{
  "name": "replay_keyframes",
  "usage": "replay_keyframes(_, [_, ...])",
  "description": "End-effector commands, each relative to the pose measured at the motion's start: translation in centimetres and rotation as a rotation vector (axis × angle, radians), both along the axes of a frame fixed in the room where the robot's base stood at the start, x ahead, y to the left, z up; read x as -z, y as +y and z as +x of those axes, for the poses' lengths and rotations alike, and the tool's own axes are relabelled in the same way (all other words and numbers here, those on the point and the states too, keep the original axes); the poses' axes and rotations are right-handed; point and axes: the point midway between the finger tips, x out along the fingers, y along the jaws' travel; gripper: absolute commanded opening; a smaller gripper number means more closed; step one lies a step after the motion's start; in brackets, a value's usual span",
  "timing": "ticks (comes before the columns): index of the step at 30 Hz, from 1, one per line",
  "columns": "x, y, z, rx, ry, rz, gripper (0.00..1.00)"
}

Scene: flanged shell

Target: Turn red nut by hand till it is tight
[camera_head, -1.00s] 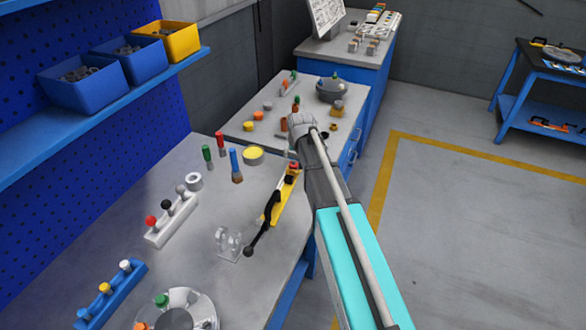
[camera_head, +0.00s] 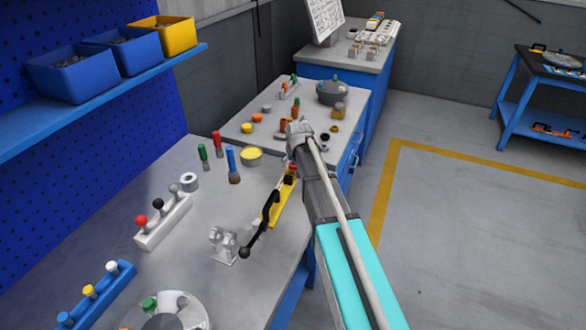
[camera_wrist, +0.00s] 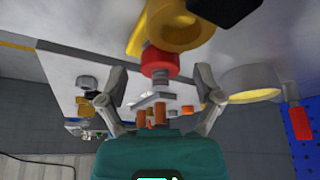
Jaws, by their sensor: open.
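The red nut (camera_wrist: 160,62) sits on a grey threaded stud by a yellow ring-shaped part (camera_wrist: 175,25) in the wrist view. My gripper (camera_wrist: 161,82) is open, with one finger to each side below the nut in the picture. No contact with the nut shows. In the head view my gripper (camera_head: 298,137) is above the far end of the yellow bar (camera_head: 277,208) with the black lever (camera_head: 268,212). A small red spot there (camera_head: 292,167) appears to be the nut, partly hidden by my arm.
A clear bracket (camera_head: 224,244) stands left of the lever. A yellow-topped cup (camera_head: 251,157) and red, green and blue-handled tools (camera_head: 217,142) are nearby. A white rack with knobs (camera_head: 163,220) is further left. The floor on the right (camera_head: 480,240) is clear.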

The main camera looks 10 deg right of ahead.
Motion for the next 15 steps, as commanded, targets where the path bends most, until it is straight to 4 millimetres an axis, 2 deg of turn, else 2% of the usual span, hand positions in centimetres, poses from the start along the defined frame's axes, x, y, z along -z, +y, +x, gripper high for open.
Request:
replay_keyframes(3, [0.58,0.02,0.21,0.000,0.000,0.000,0.84])
replay_keyframes(15, [0.65,0.06,0.28,-0.001,0.000,0.000,0.84])
